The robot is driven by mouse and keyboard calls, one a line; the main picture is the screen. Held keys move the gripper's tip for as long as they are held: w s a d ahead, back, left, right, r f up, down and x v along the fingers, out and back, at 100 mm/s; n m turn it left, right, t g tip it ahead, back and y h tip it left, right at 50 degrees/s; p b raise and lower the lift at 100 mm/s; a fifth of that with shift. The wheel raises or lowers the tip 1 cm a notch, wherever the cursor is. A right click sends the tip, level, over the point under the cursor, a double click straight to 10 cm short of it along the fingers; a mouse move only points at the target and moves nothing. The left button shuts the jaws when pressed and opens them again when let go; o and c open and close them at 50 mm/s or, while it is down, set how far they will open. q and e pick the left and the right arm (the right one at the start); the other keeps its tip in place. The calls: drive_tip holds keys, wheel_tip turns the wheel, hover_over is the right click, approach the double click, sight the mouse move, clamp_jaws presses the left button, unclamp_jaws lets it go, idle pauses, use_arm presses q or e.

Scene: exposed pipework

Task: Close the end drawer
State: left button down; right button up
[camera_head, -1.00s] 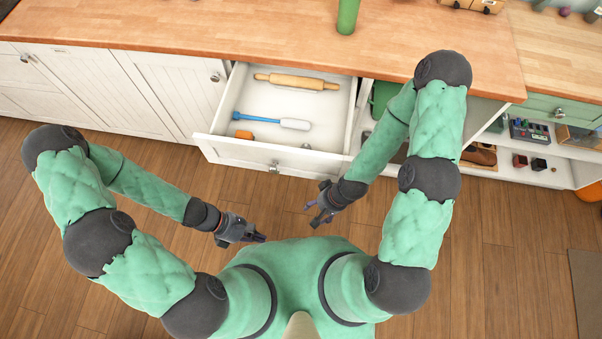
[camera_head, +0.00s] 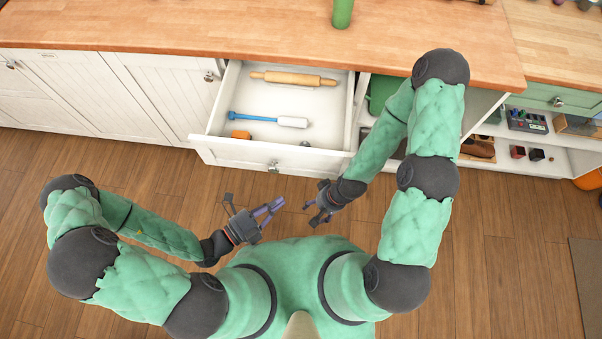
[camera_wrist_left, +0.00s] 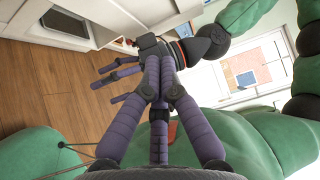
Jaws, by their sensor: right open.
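The end drawer (camera_head: 240,153) is a white drawer pulled well out from under the wooden counter. Its front has a small metal knob (camera_head: 273,167). Inside lie a rolling pin (camera_head: 292,79), a blue-and-white utensil (camera_head: 268,119) and a small orange item (camera_head: 240,134). My left gripper (camera_head: 277,204) is in front of the drawer, apart from it. Its purple fingers point right and come close together at the tips; whether they are fully shut is unclear. My right gripper (camera_head: 312,208) is open, to the right of it, also clear of the drawer front. It also shows in the left wrist view (camera_wrist_left: 108,82).
Right of the drawer are open shelves with a green bin (camera_head: 382,92), a brown item (camera_head: 478,149) and small boxes. Closed white cabinets (camera_head: 90,95) stand left. A green cylinder (camera_head: 342,13) stands on the counter (camera_head: 200,35). The wooden floor (camera_head: 170,165) before the drawer is clear.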

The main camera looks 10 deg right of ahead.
sight(311, 165)
use_arm(q)
drive_tip(key=shift+w+a+b+x, duration=0.25)
drive_tip(key=shift+w+b+x, duration=0.2)
drive_tip(key=shift+x, duration=1.4)
drive_tip(key=shift+w+a+b+x, duration=0.2)
drive_tip(key=shift+w+b+x, duration=0.2)
drive_tip(key=shift+x, duration=1.45)
drive_tip(key=shift+w+a+b+x, duration=0.3)
drive_tip(key=shift+b+x, duration=0.2)
drive_tip(key=shift+x, duration=1.35)
drive_tip(key=shift+w, duration=0.1)
